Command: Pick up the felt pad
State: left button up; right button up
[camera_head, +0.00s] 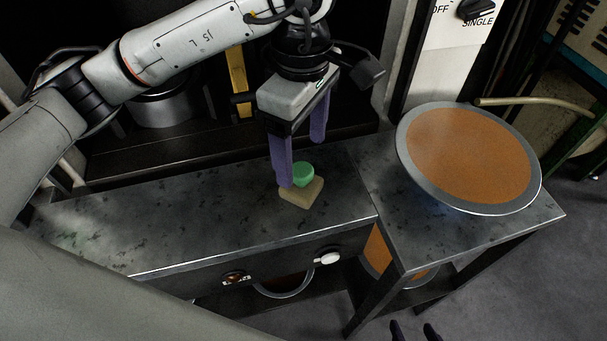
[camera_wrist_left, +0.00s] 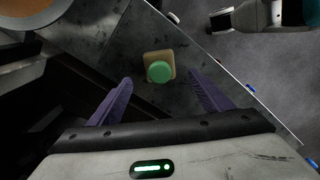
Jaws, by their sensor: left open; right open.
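The felt pad (camera_head: 301,194) looks like a beige, roughly square block with a round green piece (camera_head: 303,174) on top. It lies on the dark metal bench top near its front edge. My left gripper (camera_head: 302,164) is open and empty, pointing down above the pad, and one purple finger partly overlaps it in the head view. In the left wrist view the pad (camera_wrist_left: 172,72) shows ahead of and between the open fingers, apart from them. Only the dark fingertips of my right gripper (camera_head: 415,331) show at the bottom of the head view, spread apart.
A large round disc with an orange face and grey rim (camera_head: 468,158) rests on the bench section to the right. A metal pot (camera_head: 167,105) stands in the recess behind the bench. The bench top (camera_head: 190,215) left of the pad is clear.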

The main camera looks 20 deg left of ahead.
aim_at(301, 169)
pick_arm(q)
notch_tip(301, 169, down, 8)
jog(key=shift+r+p, duration=0.25)
jog(key=shift+p, duration=0.45)
jog(key=c, duration=1.1)
